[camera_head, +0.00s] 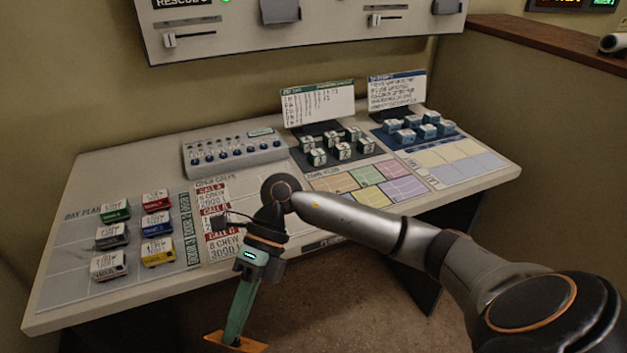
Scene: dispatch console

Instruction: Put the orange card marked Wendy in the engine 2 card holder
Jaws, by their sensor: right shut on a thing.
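My right gripper (234,337) hangs low at the table's front edge, fingers pointing down. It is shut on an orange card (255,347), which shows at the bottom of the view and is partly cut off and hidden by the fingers. The writing on the card cannot be read here. My left gripper is not in view. No card holder that I can clearly identify as engine 2's shows.
The sloping console desk (115,185) carries several labelled blocks on the left, a switch box (235,152), green blocks (318,158) and blue blocks (405,137). A wall panel (330,35) hangs above. Coloured pads (365,176) lie at the middle. Open floor lies below the front edge.

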